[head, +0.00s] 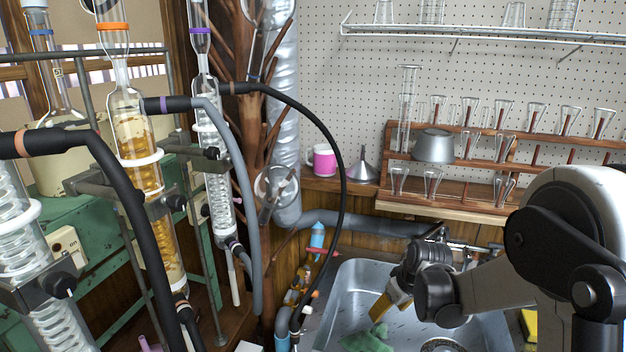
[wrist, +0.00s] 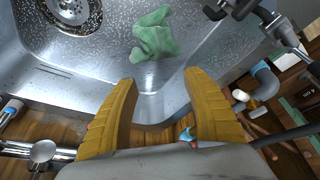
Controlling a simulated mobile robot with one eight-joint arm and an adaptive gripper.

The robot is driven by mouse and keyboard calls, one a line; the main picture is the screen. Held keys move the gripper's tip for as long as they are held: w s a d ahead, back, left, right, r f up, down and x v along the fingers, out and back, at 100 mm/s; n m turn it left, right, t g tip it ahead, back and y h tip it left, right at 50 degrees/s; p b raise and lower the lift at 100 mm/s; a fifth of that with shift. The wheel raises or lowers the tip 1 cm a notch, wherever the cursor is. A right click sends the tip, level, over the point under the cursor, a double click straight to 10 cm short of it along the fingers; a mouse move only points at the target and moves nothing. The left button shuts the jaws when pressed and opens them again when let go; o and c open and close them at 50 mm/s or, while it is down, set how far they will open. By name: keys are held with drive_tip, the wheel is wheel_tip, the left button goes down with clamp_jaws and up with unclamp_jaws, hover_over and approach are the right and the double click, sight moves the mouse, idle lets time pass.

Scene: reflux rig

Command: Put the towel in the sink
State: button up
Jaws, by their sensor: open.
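The green towel (head: 368,339) lies crumpled inside the metal sink (head: 345,300), on its left side in the head view. In the wrist view the towel (wrist: 155,36) rests on the basin floor, near a wall of the sink (wrist: 70,88). My gripper (head: 380,308) is over the sink, above and close to the towel. In the wrist view its two yellow fingers (wrist: 163,90) are spread apart with nothing between them. The towel lies beyond the fingertips, apart from them. The lower part of the towel is cut off by the head view's bottom edge.
A faucet (head: 440,235) stands at the back of the sink. The drain (wrist: 70,10) shows in the wrist view. Glass condensers (head: 140,180) with hoses (head: 335,150) crowd the left. A wooden rack (head: 480,150) of glassware and a pink mug (head: 323,160) are behind the sink.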

drive_tip(key=s+a+r+m+t, duration=0.1)
drive_tip(key=s+r+m, duration=0.1)
drive_tip(key=s+r, duration=1)
drive_tip(key=s+a+r+m+t+h, duration=0.1)
drive_tip(key=s+r, duration=0.3)
drive_tip(key=s, duration=0.9)
drive_tip(key=shift+s+m+t+h, duration=0.3)
drive_tip(key=shift+m+t, duration=0.3)
drive_tip(key=shift+m, duration=0.2)
